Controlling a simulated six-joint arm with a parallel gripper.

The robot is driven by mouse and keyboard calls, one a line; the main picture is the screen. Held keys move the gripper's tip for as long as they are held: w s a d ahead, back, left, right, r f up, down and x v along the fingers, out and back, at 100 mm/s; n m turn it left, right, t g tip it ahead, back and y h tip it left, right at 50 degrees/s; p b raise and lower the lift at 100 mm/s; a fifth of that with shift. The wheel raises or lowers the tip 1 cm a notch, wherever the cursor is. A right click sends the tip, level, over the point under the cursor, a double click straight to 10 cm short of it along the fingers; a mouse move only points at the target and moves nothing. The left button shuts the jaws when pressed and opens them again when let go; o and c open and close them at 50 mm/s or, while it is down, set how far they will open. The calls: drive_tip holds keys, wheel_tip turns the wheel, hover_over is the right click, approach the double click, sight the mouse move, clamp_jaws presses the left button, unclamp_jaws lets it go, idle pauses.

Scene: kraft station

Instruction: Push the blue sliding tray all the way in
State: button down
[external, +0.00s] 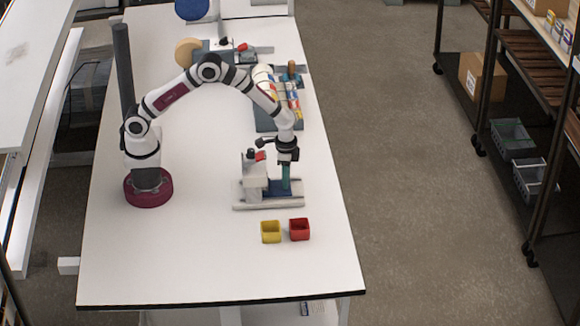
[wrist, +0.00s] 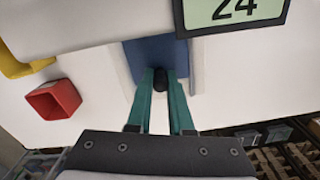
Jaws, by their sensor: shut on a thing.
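The blue sliding tray (external: 277,188) sits in a white fixture (external: 250,187) on the table. In the wrist view the blue tray (wrist: 150,55) runs between pale side rails, with a black knob (wrist: 160,80) at its near end. My gripper (external: 286,186) points down at the right end of the tray. In the wrist view its teal fingers (wrist: 160,84) are shut on the black knob. The fixture's body hides the tray's far end.
A yellow bin (external: 271,232) and a red bin (external: 299,229) stand in front of the fixture. A "24" display (wrist: 234,10) shows close by in the wrist view. A rack of coloured items (external: 278,105) stands behind. The table's front is clear.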

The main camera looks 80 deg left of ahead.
drive_tip(key=shift+s, duration=0.7)
drive_tip(key=c, duration=0.8)
unclamp_jaws()
wheel_tip(320, 180, up, 16)
drive_tip(key=shift+f, duration=0.1)
